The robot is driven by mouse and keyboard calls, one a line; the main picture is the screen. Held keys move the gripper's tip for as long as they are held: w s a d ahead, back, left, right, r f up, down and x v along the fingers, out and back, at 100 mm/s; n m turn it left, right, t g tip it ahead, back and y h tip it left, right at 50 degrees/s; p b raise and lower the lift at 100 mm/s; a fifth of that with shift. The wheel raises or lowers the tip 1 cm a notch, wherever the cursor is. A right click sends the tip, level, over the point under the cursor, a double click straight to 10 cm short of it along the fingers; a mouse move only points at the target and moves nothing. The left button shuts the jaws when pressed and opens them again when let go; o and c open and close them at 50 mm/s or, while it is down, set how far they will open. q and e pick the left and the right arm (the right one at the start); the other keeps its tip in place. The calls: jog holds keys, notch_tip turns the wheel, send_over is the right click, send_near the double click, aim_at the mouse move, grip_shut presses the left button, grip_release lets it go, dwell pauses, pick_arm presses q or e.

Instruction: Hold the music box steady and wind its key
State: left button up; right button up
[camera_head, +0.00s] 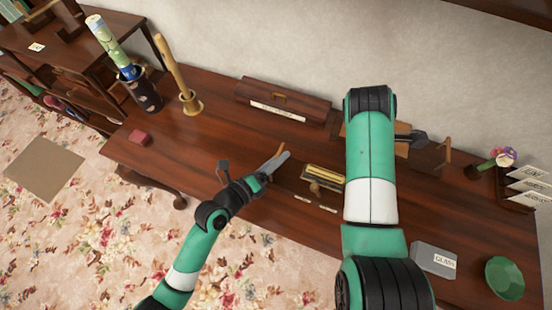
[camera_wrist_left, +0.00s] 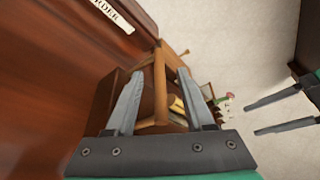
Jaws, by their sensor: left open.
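A small dark box with a gold top (camera_head: 322,174) lies on the table between my arms; it looks like the music box. A brownish knob-like part (camera_head: 315,188) shows at its front, but I cannot tell whether it is the key. My left gripper (camera_head: 277,163) is open and empty, left of this box and apart from it. In the left wrist view its fingers (camera_wrist_left: 160,103) stand wide, with a wooden frame (camera_wrist_left: 160,85) beyond them. My right gripper (camera_wrist_left: 284,113) shows at the right there, fingers apart and empty.
A long wooden case (camera_head: 283,100) with a label lies at the back. A grey box (camera_head: 433,258), green bowl (camera_head: 504,278) and card rack (camera_head: 515,190) are at right.

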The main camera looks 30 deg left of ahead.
pick_arm(q)
grip_shut()
dwell(1.4)
